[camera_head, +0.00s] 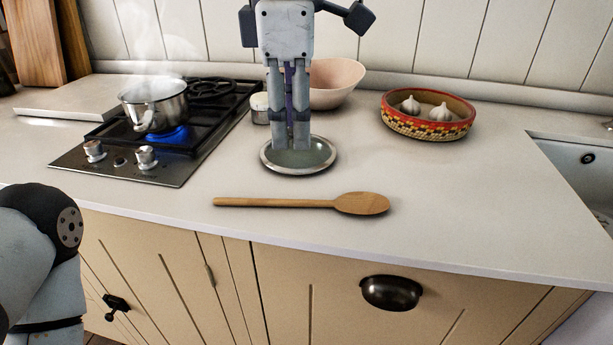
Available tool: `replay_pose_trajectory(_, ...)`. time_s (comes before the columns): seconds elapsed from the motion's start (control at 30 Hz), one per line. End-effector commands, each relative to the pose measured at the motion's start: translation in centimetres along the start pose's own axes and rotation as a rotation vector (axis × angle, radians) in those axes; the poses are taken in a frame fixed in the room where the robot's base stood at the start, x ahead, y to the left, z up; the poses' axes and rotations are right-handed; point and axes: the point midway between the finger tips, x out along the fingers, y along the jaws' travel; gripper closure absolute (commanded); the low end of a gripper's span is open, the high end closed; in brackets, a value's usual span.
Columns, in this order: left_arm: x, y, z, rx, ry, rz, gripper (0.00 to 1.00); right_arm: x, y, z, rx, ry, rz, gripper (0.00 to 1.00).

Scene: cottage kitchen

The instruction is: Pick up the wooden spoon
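The wooden spoon (302,203) lies flat on the pale counter near its front edge, handle to the left and oval bowl to the right. Nothing touches it. My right gripper (291,145) hangs from the top of the picture, fingers pointing down, behind the spoon in the picture. Its fingers show as two close parallel grey bars with a dark purple strip between them; whether they are open or shut is unclear. Their tips overlap a round metal-rimmed plate (325,162); contact is unclear. My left gripper is out of view; only part of my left arm shows at lower left.
A steel pot (154,110) steams over a blue flame on the hob (190,160) at left. A pink bowl (338,84) and a small pale pot (260,110) stand behind the gripper. A patterned basket (428,131) holds garlic. A sink (590,165) is at right. Counter right of the spoon is clear.

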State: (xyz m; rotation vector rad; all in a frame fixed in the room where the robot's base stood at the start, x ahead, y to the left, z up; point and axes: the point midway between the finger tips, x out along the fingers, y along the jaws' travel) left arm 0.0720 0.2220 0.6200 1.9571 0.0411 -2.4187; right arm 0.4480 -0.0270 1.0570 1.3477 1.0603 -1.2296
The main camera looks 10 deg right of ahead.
Motion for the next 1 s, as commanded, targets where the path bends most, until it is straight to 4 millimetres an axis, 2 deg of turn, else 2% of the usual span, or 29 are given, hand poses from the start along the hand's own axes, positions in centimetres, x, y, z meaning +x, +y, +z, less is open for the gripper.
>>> replay_pose_trajectory(0.2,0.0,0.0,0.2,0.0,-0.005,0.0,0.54,4.7,-0.2,0.0,-0.002,-0.002,-0.006,0.67)
replay_pose_trajectory(0.37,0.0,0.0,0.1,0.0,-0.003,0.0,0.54,6.8,-0.1,0.0,0.0,-0.001,-0.004,0.67)
replay_pose_trajectory(0.6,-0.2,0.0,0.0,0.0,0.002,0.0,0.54,11.1,-0.4,-0.3,0.002,-0.001,-0.004,0.67)
replay_pose_trajectory(0.7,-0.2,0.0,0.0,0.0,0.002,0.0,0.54,11.8,-0.3,-0.3,0.002,0.0,0.0,0.67)
replay_pose_trajectory(0.87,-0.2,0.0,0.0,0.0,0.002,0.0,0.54,11.8,-0.3,-0.3,0.002,0.0,0.0,0.67)
replay_pose_trajectory(0.97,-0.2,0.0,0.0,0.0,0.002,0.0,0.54,11.8,-0.3,-0.3,0.002,0.0,0.0,0.85)
replay_pose_trajectory(1.0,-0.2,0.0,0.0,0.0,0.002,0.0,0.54,11.8,-0.3,-0.3,0.002,0.0,0.0,0.94)
